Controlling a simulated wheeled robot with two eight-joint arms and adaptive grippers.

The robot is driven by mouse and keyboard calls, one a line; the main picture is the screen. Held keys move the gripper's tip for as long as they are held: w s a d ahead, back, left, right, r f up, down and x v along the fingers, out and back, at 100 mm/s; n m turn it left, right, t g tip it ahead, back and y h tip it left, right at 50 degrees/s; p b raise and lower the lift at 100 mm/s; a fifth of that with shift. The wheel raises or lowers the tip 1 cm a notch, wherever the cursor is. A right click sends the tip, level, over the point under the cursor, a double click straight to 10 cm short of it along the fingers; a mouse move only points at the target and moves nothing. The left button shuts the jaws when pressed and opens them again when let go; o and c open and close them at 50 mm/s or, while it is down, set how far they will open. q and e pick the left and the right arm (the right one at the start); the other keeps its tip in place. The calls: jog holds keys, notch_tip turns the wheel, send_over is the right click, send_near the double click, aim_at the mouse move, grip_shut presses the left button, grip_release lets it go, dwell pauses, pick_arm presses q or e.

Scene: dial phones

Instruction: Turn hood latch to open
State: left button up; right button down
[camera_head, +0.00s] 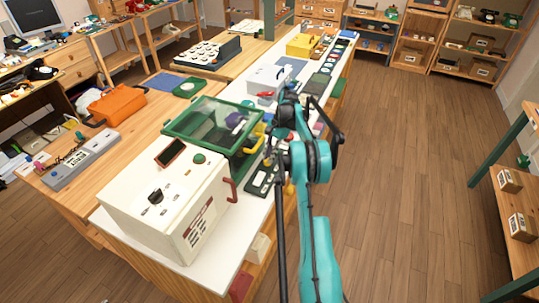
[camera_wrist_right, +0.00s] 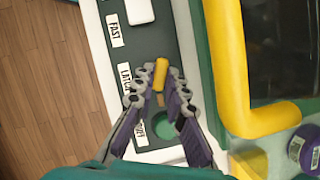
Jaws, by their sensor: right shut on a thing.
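The hood (camera_head: 210,125) is a green-framed box with a see-through lid, on the white bench in the head view. Its yellow handle (camera_wrist_right: 230,75) fills the right of the right wrist view. Beside it lies a dark green control panel (camera_wrist_right: 145,52) with FAST and LATCH labels; it also shows in the head view (camera_head: 262,180). A small yellow latch knob (camera_wrist_right: 161,73) stands on the panel by the LATCH label (camera_wrist_right: 125,78). My right gripper (camera_wrist_right: 156,88) is shut on the latch knob, its fingers on either side. My left gripper is in neither view.
A cream machine (camera_head: 165,200) with a red handle stands in front of the hood. A white box (camera_head: 268,80) and a yellow box (camera_head: 302,45) stand farther along the bench. The wooden floor (camera_head: 400,170) right of the bench is clear.

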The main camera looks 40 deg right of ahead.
jog(key=shift+w+n+g+p, duration=0.15)
jog(key=shift+n+g+p, duration=0.35)
jog(key=shift+n, duration=1)
jog(key=c, duration=1.5)
grip_release()
jog(key=shift+c, duration=0.2)
